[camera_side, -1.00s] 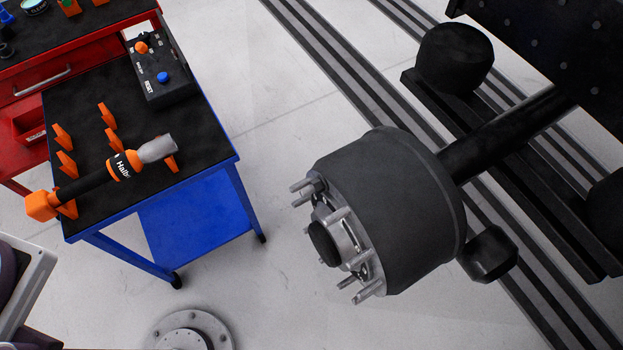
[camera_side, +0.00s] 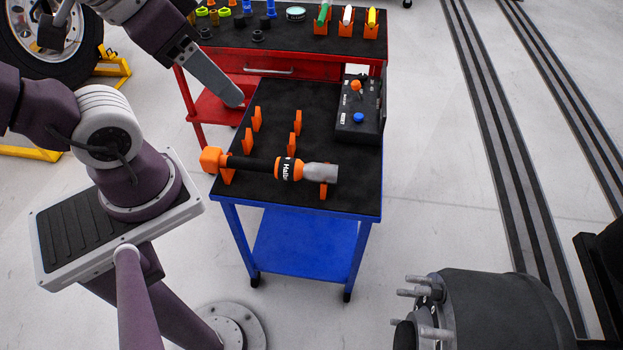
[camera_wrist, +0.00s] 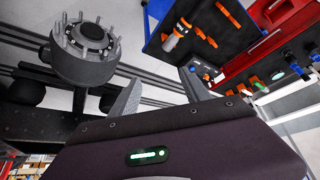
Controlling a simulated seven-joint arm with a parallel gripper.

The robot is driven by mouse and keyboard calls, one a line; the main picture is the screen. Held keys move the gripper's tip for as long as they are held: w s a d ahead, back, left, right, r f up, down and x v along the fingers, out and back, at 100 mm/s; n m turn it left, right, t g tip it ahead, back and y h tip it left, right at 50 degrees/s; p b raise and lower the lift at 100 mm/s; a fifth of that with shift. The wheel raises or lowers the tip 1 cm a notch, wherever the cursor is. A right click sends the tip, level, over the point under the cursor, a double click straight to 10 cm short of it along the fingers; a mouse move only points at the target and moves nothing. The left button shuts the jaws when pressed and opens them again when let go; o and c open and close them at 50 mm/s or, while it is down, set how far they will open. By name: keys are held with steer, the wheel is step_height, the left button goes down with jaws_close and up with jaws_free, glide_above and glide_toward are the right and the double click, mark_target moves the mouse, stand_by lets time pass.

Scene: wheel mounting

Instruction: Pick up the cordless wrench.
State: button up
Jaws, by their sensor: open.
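The cordless wrench (camera_side: 262,167) lies across orange holders on the black top of the blue cart (camera_side: 340,205). It has an orange end at left, a black body, an orange band with lettering and a grey nose at right. It also shows near the top of the wrist view (camera_wrist: 170,42). My gripper (camera_side: 238,102) is above and behind the wrench in the side view, near the cart's back left, apart from it. In the wrist view its two fingers (camera_wrist: 160,84) are spread with nothing between them. In the side view one finger hides the other.
A black control box (camera_side: 360,108) with orange and blue knobs sits at the cart's back right. A red cart (camera_side: 285,62) with small tools and sockets stands behind. A wheel hub with studs (camera_side: 480,310) is at lower right. Floor between cart and hub is clear.

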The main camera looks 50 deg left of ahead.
steer(key=m+g, duration=0.6)
steer(key=m, duration=0.3)
glide_above(256, 161)
steer(key=f, duration=3.1)
steer(key=shift+w+f, duration=0.2)
steer(key=f, duration=0.7)
steer(key=shift+s, duration=0.2)
jaws_close()
